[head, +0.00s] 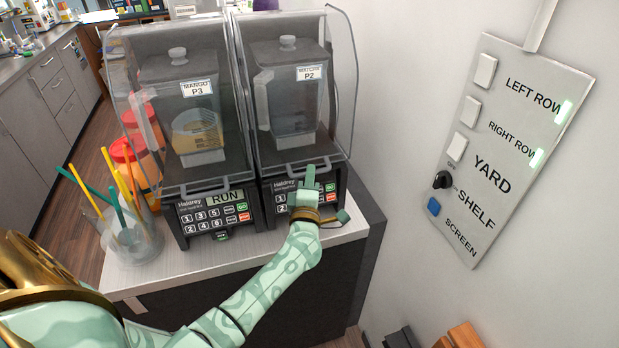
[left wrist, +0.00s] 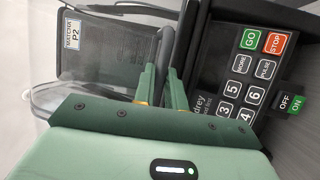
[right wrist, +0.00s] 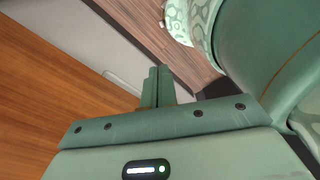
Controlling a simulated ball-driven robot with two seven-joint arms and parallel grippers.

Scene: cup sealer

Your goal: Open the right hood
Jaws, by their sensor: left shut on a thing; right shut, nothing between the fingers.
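The right hood (head: 336,105) is a clear cover over the right blender, whose jug (head: 290,100) is labelled "MATCHA P2". It is down over the jug. A grey bar handle (head: 325,162) runs along its lower front edge, just above the keypad. My left gripper (head: 309,176) is at that handle, its fingers shut on the bar. The left wrist view shows the fingers (left wrist: 160,88) around the dark handle (left wrist: 186,45), beside the keypad. My right gripper (right wrist: 160,82) is shut and empty, away from the blenders; it does not show in the head view.
A second blender (head: 188,110) with its own hood, labelled "MANGO P3", stands close on the left. A glass of coloured straws (head: 135,238) and orange-red containers (head: 133,152) are left of it. A wall panel (head: 500,150) with switches is at the right.

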